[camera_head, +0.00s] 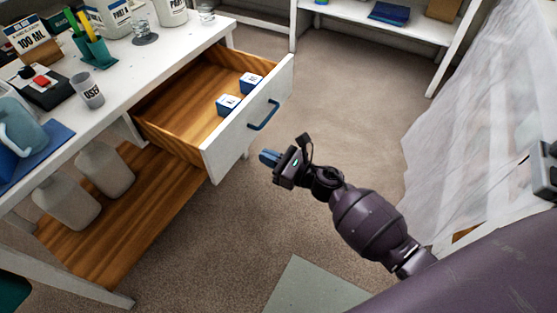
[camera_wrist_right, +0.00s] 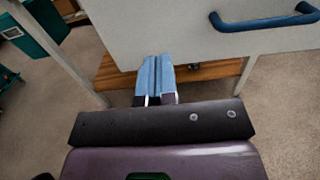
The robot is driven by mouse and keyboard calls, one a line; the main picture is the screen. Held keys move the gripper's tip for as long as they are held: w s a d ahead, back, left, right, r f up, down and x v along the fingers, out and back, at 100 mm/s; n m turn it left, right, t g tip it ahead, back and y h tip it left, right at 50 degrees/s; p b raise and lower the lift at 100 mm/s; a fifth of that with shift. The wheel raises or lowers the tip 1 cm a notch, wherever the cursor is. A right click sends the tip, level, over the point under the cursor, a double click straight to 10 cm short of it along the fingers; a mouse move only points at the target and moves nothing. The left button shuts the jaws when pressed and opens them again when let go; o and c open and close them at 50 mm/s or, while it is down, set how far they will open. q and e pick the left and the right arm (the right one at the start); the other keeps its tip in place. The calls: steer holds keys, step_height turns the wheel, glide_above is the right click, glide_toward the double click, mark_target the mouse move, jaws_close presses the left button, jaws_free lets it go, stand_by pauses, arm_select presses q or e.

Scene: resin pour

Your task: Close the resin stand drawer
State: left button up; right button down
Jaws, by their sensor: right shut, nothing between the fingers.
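The resin stand drawer (camera_head: 225,128) is pulled well out of the white stand in the head view. Its white front carries a blue bar handle (camera_head: 264,115). The drawer front (camera_wrist_right: 175,30) and the handle (camera_wrist_right: 265,21) also show in the right wrist view, the handle at the upper right. My right gripper (camera_head: 268,158) is in front of the drawer front, below and beside the handle. Its blue fingers (camera_wrist_right: 154,76) are together and empty, pointing toward the drawer front. I cannot tell whether they touch it. My left gripper is not in view.
Two small white-and-blue boxes (camera_head: 228,104) lie in the drawer. The stand top (camera_head: 130,75) holds cups, a sign and a pen holder. Jugs (camera_head: 104,168) stand on the wooden lower shelf (camera_head: 130,235). Plastic sheeting (camera_head: 460,130) hangs at right. The floor before the drawer is clear.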

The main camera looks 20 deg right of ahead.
mark_target(233, 142)
steer(key=x, duration=0.7)
steer(key=shift+w+a, duration=0.4)
steer(key=shift+w, duration=0.15)
steer(key=shift+w+a+b, duration=0.1)
steer(key=shift+b, duration=0.2)
